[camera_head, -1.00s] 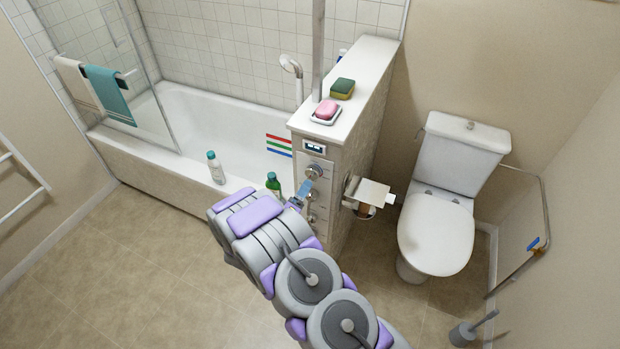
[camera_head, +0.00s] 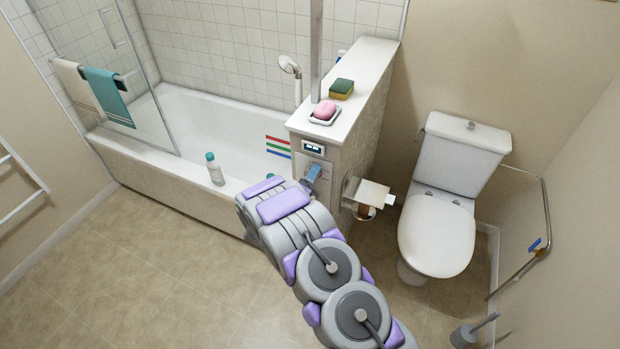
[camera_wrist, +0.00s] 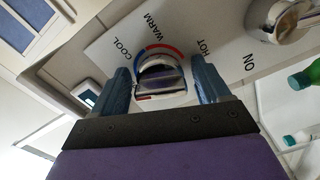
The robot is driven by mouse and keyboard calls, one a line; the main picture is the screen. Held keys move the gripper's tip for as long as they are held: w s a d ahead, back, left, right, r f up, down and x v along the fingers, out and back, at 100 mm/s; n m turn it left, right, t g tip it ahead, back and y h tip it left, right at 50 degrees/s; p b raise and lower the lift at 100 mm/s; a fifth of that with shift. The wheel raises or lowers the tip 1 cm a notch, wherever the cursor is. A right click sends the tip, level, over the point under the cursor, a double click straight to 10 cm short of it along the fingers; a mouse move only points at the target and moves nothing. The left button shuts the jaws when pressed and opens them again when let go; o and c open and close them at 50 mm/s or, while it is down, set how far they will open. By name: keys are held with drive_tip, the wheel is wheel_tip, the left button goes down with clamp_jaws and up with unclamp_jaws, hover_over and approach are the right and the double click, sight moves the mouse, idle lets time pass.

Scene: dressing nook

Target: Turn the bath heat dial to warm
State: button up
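The bath heat dial (camera_wrist: 160,77) is a chrome knob on a white plate marked COOL, WARM and HOT, with a blue-to-red arc around it. My gripper (camera_wrist: 164,84) is open, with one blue finger on each side of the dial. Small gaps seem to show between the fingers and the knob; I cannot tell whether either touches. I cannot read the dial's setting for certain. In the head view my gripper (camera_head: 312,173) is at the end wall of the tiled ledge, below a small display, and hides the dial.
A second chrome knob (camera_wrist: 284,18) marked ON is beside the heat dial. A green bottle (camera_wrist: 304,76) is near it. A toilet-roll holder (camera_head: 370,192) projects to the right, before the toilet (camera_head: 437,232).

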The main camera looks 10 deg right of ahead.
drive_tip(key=shift+a, duration=0.5)
drive_tip(key=c, duration=0.5)
drive_tip(key=shift+d, duration=0.2)
drive_tip(key=c, duration=0.4)
